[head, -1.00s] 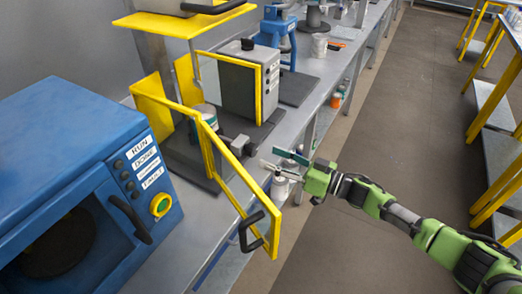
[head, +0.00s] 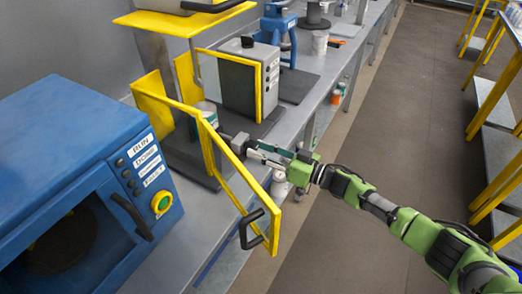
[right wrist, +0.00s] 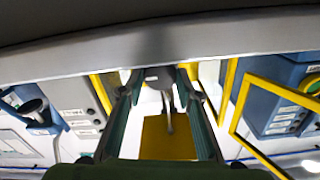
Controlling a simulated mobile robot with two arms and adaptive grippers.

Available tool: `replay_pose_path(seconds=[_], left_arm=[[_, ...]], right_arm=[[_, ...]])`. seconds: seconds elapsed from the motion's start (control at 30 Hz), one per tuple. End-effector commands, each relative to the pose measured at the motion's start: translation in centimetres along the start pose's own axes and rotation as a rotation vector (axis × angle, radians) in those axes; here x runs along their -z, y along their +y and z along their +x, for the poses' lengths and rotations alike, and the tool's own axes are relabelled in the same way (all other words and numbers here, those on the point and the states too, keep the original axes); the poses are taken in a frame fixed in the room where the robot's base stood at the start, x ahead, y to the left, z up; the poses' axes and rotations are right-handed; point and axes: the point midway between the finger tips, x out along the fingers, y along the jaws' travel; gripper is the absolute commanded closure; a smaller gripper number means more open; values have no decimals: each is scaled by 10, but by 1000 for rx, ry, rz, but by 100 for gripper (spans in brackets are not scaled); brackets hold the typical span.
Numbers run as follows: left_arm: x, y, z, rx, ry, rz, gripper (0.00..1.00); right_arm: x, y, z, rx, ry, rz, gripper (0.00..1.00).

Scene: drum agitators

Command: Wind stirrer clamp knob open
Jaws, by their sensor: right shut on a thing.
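The clamp knob (head: 240,144) is a small dark block with a grey end, on the stirrer stand behind the yellow guard frame (head: 232,172). My right gripper (head: 255,152) reaches in from the right, past the frame's far side, with its fingertips at the knob. In the right wrist view, the two fingers (right wrist: 160,84) close around a grey piece (right wrist: 155,76), which looks like the knob; its far side is hidden. My left gripper is not in view.
A blue machine (head: 85,165) fills the left. A grey box (head: 247,85) stands behind. The aisle floor (head: 400,110) on the right is clear.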

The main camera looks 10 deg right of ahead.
Motion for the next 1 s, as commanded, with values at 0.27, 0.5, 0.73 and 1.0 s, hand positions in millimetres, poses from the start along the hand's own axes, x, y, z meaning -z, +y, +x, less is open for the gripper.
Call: replay_pose_path(seconds=[0.27,0.5,0.73,1.0], left_arm=[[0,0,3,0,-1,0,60],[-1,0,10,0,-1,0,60],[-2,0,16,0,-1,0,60],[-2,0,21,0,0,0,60]], right_arm=[[-1,0,0,-1,0,-63,90],[-1,1,0,-1,1,-222,90],[-1,0,0,-1,1,-395,90],[-1,0,0,-1,0,-547,90]])
